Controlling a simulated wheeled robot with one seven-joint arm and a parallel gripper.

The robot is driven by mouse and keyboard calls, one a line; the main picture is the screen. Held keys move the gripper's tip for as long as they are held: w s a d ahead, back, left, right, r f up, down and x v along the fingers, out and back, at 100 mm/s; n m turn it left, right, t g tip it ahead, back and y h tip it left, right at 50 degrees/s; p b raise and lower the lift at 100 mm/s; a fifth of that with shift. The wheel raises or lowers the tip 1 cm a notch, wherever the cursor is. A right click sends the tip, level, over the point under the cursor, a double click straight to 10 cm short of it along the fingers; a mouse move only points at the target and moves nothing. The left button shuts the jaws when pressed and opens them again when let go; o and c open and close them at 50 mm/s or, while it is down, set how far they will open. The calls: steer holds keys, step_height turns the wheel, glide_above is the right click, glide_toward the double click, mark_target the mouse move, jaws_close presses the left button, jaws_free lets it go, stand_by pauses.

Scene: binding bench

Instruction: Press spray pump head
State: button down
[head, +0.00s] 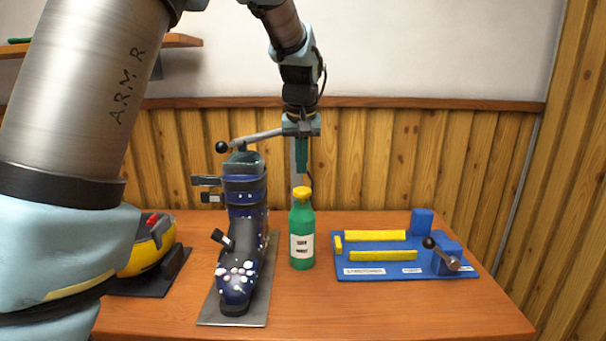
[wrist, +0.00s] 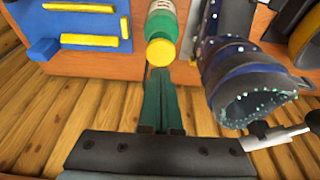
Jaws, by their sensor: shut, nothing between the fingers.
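A green spray bottle (head: 302,240) with a white label stands upright on the bench between a ski boot and a blue fixture. Its yellow pump head (head: 302,193) is on top. My gripper (head: 302,172) is shut and empty, pointing down above the pump head, seemingly a little behind it. In the wrist view the shut green fingers (wrist: 160,75) end just by the yellow pump head (wrist: 160,51), and the bottle (wrist: 162,20) extends beyond it. I cannot tell whether the fingertips touch the head.
A dark blue ski boot (head: 245,215) stands on a metal plate close left of the bottle, its lever near my wrist. A blue fixture (head: 385,272) with yellow bars and a crank lies to the right. A yellow device (head: 150,250) sits at far left. The bench front (head: 400,315) is clear.

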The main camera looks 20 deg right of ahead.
steer(key=b+v, duration=0.1)
steer(key=v, duration=0.7)
steer(key=shift+b, duration=0.35)
steer(key=shift+f, duration=0.1)
